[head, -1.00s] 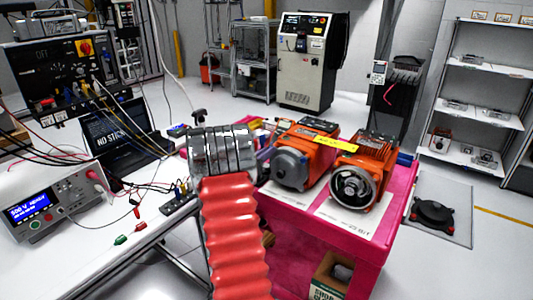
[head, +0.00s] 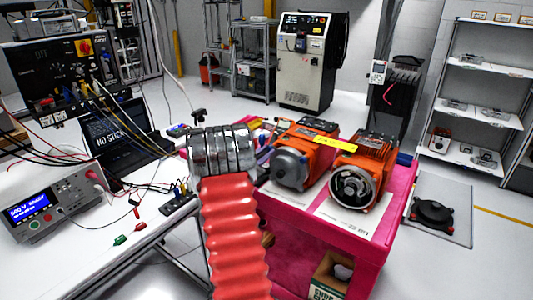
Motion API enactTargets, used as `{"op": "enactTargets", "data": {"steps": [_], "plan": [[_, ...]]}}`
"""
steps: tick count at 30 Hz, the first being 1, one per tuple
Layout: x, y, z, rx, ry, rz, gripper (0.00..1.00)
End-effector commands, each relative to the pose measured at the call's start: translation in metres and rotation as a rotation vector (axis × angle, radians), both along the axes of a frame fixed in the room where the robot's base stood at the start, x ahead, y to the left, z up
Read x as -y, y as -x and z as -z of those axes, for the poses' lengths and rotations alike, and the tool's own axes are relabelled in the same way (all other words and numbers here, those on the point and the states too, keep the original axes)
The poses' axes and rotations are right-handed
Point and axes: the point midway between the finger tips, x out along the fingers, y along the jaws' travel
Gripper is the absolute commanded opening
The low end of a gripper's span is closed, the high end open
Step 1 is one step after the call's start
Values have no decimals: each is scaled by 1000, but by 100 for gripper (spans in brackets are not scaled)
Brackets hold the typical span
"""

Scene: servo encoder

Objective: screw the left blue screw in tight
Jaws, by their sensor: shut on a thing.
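Two orange motors stand on a pink-topped cart (head: 395,215). The left motor (head: 300,155) has a closed grey front; the right motor (head: 360,175) has a round dark end with a bright ring. I cannot make out the left blue screw or any other blue screw at this size. My arm, with red ribbed bellows and a banded metal cuff, rises in front of the cart's left side. My gripper's fingers do not show beyond the cuff. What they hold and touch is hidden.
A yellow strip (head: 335,144) lies across the motors. A white bench (head: 120,215) at left carries a laptop (head: 118,140), a meter (head: 50,205) and loose cables, close to my arm. An open box (head: 328,275) sits below the cart top.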

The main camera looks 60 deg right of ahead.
Motion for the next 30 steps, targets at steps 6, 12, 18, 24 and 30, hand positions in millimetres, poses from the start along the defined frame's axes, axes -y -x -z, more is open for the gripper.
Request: {"op": "enactTargets", "data": {"steps": [6, 12, 18, 24, 30], "plan": [[-1, 3, 6, 9, -8, 6, 0], [-1, 3, 6, 8, -9, 6, 0], [-1, 2, 4, 9, -6, 4, 29], [-1, 1, 2, 9, -2, 3, 36], [0, 1, 1, 10, 0, 2, 36]]}}
